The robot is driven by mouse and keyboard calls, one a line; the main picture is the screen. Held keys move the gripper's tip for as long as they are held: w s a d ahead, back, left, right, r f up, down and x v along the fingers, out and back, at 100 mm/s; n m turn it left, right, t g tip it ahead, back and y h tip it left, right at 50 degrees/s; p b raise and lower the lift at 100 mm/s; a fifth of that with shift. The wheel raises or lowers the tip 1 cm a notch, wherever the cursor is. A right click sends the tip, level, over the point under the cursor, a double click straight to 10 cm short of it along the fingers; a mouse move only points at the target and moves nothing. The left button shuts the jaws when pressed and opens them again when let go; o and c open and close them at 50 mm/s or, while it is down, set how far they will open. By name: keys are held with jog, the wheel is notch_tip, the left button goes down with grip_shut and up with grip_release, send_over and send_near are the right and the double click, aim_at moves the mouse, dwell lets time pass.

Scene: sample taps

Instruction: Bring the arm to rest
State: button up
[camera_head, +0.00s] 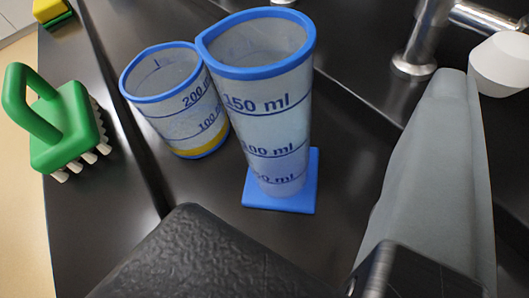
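A black textured part (215,258) at the bottom of the view looks like part of my gripper. No pair of fingertips shows clearly, and I cannot tell whether it is open or shut. A tall clear measuring cup (268,120) with a blue rim and blue square base stands upright on the dark counter, beyond this part. A shorter, wider cup (178,112) with a blue rim stands close on its left, with a yellow band near its bottom. I see nothing held.
A green scrubbing brush (66,128) lies at the left, near the counter edge. A yellow and green sponge (52,10) is at the top left. A metal tap (424,40) stands at the upper right. A long grey form (432,165) and a white faceted piece (502,62) fill the right.

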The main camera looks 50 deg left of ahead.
dwell(0.4)
jog(key=s+r+t+h, duration=0.1)
jog(key=s+r, duration=0.5)
jog(key=s, duration=0.6)
jog(key=s+r+t, duration=0.1)
jog(key=s+r, duration=0.5)
jog(key=s, duration=0.6)
jog(key=s+m, duration=0.1)
jog(key=s, duration=2.1)
jog(key=shift+s+a+f, duration=0.3)
jog(key=shift+a, duration=0.05)
jog(key=shift+d, duration=0.1)
